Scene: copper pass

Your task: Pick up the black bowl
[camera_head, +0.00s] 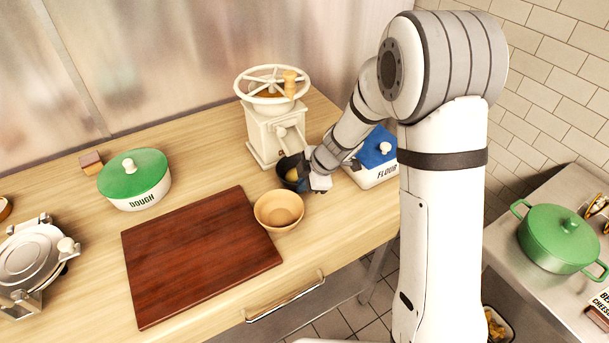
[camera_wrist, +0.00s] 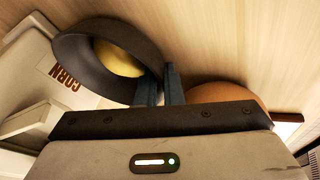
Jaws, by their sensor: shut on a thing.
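The black bowl (camera_wrist: 80,52) shows large in the wrist view, with something yellow (camera_wrist: 118,60) inside it. In the head view the black bowl (camera_head: 287,166) is at the foot of the white grinder, partly hidden by my gripper (camera_head: 313,178). In the wrist view my gripper's fingers (camera_wrist: 160,84) are close together at the bowl's near rim, shut on its wall. I cannot tell whether the bowl is resting on the counter or raised.
A tan bowl (camera_head: 279,211) stands just in front, beside the dark red board (camera_head: 190,262). The white grinder (camera_head: 276,128) is behind the black bowl and the blue-lidded flour box (camera_head: 376,160) to its right. A green-lidded dough pot (camera_head: 134,185) stands left.

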